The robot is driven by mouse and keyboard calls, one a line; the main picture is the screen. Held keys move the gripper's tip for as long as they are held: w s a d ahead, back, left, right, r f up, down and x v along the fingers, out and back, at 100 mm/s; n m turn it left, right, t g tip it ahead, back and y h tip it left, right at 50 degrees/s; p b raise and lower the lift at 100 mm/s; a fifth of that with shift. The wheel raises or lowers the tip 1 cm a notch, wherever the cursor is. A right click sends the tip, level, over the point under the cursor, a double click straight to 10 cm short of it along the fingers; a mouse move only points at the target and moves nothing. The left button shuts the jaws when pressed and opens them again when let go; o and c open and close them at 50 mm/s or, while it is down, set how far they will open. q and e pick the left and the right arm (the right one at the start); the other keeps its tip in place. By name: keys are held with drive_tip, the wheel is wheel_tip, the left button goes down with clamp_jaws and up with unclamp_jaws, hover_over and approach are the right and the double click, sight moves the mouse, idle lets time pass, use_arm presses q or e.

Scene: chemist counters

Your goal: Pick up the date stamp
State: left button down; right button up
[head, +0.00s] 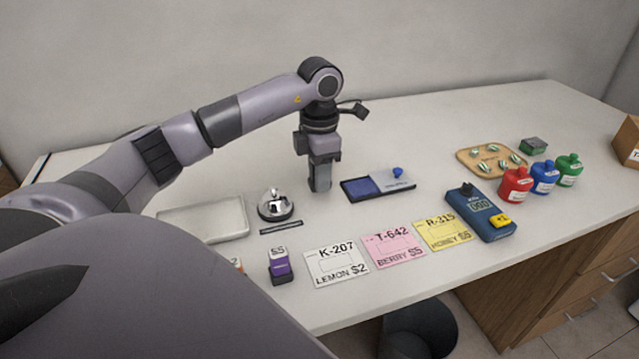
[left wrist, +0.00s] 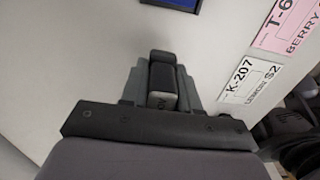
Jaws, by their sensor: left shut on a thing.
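My left gripper (head: 320,186) points straight down just above or at the counter, left of the blue ink pad. In the left wrist view its fingers (left wrist: 163,85) are shut on a dark block with a light grey end, the date stamp (left wrist: 162,76). In the head view the fingers mostly hide the stamp, so I cannot tell whether it touches the counter. My right gripper is not in view.
An ink pad (head: 364,187) lies right of the gripper. A silver bell (head: 275,208) and a tray (head: 215,218) stand left. Cards (head: 337,263), a purple block (head: 279,268), a blue device (head: 478,212) and bottles (head: 516,186) line the front and right.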

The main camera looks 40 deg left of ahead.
use_arm(q)
wheel_tip(320, 180, up, 9)
wheel_tip(320, 180, up, 8)
drive_tip(key=p, duration=0.3)
drive_tip(key=shift+f, duration=0.25)
